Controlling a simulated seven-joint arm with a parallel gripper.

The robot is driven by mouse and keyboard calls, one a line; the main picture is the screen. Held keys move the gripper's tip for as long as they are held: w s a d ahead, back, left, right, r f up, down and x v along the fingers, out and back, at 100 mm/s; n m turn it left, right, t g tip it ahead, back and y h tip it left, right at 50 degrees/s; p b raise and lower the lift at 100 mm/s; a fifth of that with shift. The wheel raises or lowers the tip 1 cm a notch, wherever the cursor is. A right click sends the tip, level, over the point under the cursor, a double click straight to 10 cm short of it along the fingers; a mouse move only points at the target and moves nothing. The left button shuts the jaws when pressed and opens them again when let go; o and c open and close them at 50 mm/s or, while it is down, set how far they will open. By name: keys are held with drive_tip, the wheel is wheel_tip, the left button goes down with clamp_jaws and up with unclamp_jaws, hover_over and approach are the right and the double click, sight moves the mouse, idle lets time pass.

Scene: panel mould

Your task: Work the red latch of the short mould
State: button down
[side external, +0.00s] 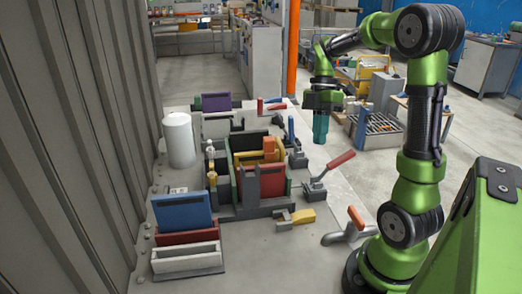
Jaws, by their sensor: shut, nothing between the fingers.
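My gripper (320,128) hangs from my arm at the upper middle, its teal fingers pointing down, shut and empty. It is in the air, apart from the latches. A latch with a long red handle (341,160) stands on the right side of the table, its handle tilted up to the right. A smaller upright red piece (260,106) stands farther back. The central mould (224,186) has dark green walls and holds upright yellow and red panels (272,184). I cannot tell for sure which mould is the short one.
Other handles are near: blue (291,128), yellow (303,215) and orange (356,217). A rack at front left holds blue, red and white panels (183,211). A white cylinder (179,140) stands by the grey ribbed wall (70,130). A purple panel (216,102) is at the back.

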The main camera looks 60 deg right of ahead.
sight(349, 153)
wheel_tip(349, 153, up, 5)
drive_tip(key=w+d+m+g+h, duration=0.2)
drive_tip(key=m+h, duration=0.3)
drive_tip(key=h, duration=0.4)
drive_tip(key=x, duration=1.4)
drive_tip(key=shift+s+a+f, duration=0.25)
drive_tip(key=shift+s, duration=0.15)
drive_tip(key=shift+s+d+f+t+y, duration=0.45)
drive_tip(key=shift+s+d+y, duration=0.25)
drive_tip(key=shift+y, duration=0.1)
drive_tip(key=shift+s+d+f+t+y, duration=0.55)
drive_tip(key=shift+s+f+t+y, duration=0.05)
drive_tip(key=shift+f+t+y, duration=0.2)
drive_tip(key=shift+s+d+f, duration=0.25)
drive_tip(key=shift+f, duration=0.3)
drive_tip(key=shift+s+d+f, duration=0.25)
drive_tip(key=shift+f, duration=0.25)
drive_tip(key=shift+s, duration=0.1)
